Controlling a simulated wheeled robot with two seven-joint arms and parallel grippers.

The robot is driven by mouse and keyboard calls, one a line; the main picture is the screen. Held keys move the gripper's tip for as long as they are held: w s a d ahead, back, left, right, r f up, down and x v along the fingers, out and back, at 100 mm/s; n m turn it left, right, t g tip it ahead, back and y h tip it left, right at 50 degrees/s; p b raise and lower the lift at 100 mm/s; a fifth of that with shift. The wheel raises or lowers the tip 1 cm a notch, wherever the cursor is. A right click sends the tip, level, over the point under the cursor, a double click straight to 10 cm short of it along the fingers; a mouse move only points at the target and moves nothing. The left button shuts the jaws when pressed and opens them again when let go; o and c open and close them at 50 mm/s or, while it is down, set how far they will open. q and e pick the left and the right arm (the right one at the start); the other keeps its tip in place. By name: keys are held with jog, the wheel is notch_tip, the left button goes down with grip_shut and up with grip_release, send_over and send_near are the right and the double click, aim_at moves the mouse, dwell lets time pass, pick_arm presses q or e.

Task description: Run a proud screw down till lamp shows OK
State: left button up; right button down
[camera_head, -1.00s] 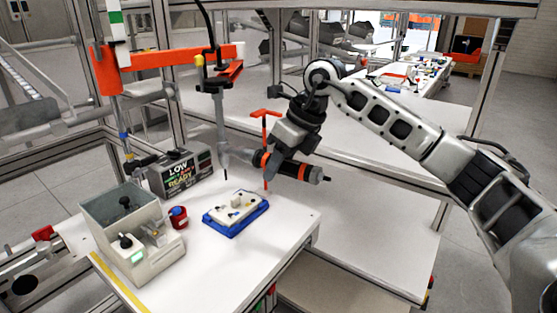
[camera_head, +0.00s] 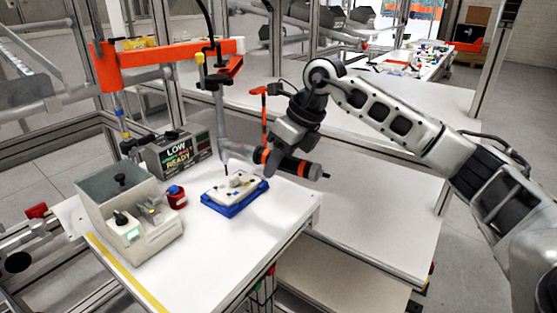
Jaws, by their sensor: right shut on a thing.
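The driver hangs upright from a jointed support arm, with its thin bit (camera_head: 226,168) pointing down at the far side of the white part (camera_head: 229,190) in the blue fixture (camera_head: 233,211). I cannot tell whether the bit touches a screw, and no single proud screw can be made out. My right gripper (camera_head: 287,147) is shut on the driver's dark side handle (camera_head: 308,168) with orange bands. The lamp box (camera_head: 178,153) shows LOW in white and READY in green. My left gripper is not in view.
A grey box with a feeder unit (camera_head: 130,215) stands at the table's left, with a red cup (camera_head: 176,196) beside it. The white tabletop (camera_head: 240,250) is clear at front and right.

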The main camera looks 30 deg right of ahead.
jog(key=shift+f+b, duration=0.5)
jog(key=shift+f, duration=0.45)
jog(key=shift+f+b, duration=0.5)
jog(key=shift+f, duration=0.6)
jog(key=shift+f+b, duration=0.6)
jog(key=shift+f, duration=0.05)
jog(key=shift+f+b, duration=0.3)
jog(key=shift+f, duration=0.2)
jog(key=shift+s+f, duration=0.1)
jog(key=shift+f, duration=0.3)
dwell(1.0)
